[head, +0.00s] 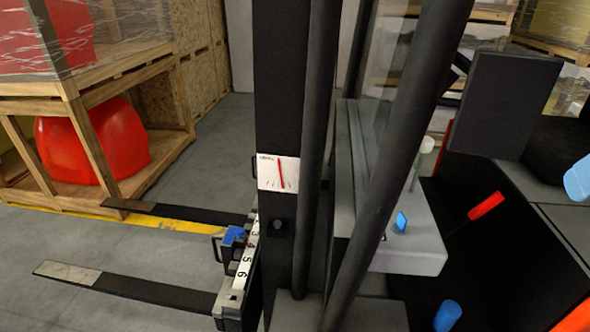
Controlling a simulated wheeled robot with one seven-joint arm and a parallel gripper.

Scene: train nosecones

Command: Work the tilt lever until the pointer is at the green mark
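A white gauge plate (265,181) is fixed to the dark mast of a forklift, left of centre. Its thin red pointer (281,172) stands nearly upright, its top leaning slightly left. Small marks run along the plate's lower part; I cannot make out a green one at this size. Right of the mast, a lever with a pale knob (427,145) rises from a grey console (412,250). A small blue piece (401,222) sits on that console. A red handle (486,206) is further right. I cannot tell which is the tilt lever.
Dark mast posts (385,180) block part of the view of the console. Two forks (130,290) reach left over the grey floor. A wooden crate rack (75,105) with red nosecones stands at upper left. A blue knob (447,315) is at the bottom right.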

